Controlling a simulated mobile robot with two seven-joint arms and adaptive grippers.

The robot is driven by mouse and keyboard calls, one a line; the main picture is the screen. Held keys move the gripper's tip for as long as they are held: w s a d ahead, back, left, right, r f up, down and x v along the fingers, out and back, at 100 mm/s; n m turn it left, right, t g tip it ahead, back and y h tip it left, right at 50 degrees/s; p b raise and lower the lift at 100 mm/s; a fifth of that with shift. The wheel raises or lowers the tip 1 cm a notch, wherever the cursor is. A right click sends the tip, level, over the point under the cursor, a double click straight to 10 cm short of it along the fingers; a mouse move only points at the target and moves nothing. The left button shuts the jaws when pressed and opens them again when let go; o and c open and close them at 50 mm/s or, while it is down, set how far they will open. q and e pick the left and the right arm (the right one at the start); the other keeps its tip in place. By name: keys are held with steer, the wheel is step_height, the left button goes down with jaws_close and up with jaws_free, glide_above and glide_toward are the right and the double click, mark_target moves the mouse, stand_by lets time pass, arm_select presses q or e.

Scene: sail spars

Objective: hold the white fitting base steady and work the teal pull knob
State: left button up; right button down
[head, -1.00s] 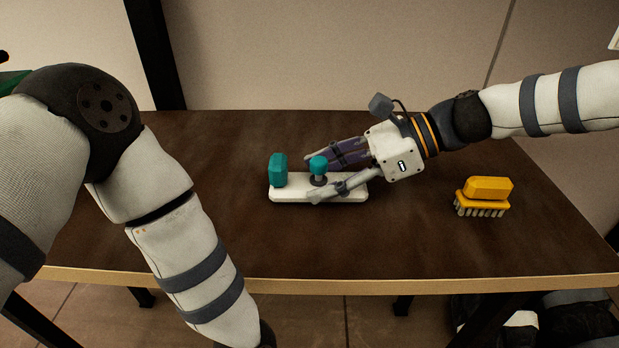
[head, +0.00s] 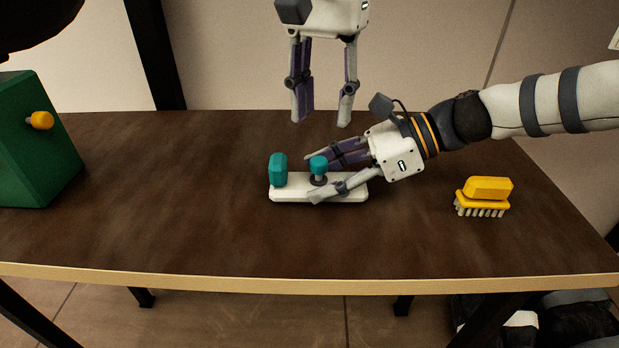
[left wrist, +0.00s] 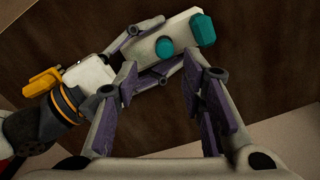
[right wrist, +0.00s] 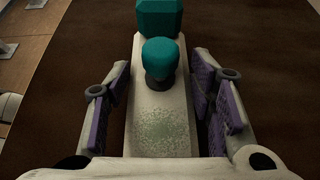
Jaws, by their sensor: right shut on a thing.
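The white fitting base (head: 289,194) lies flat on the table, a long bar with rounded ends. The teal pull knob (head: 319,164) stands upright on it above a dark collar; it also shows in the right wrist view (right wrist: 159,54). A teal block (head: 278,170) stands at the base's left end. My right gripper (head: 312,179) is shut on the base, one finger along each long side. My left gripper (head: 323,123) is open and empty, pointing down, above and behind the knob. In the left wrist view the knob (left wrist: 164,47) shows beyond its spread fingers.
A yellow brush (head: 486,196) lies on the right of the table (head: 200,240). A green box (head: 32,145) with a yellow knob (head: 40,121) stands at the left. The front middle of the table is clear. My right arm spans the back right.

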mark_target(319, 160)
arm_select(q)
steer(key=shift+w+a+r, duration=0.15)
steer(key=shift+w+a, duration=0.05)
steer(key=shift+w, duration=0.05)
steer(key=shift+f+n, duration=0.3)
steer(key=shift+f, duration=0.05)
step_height(319, 160, down, 8)
steer(key=shift+f, duration=0.1)
jaws_close()
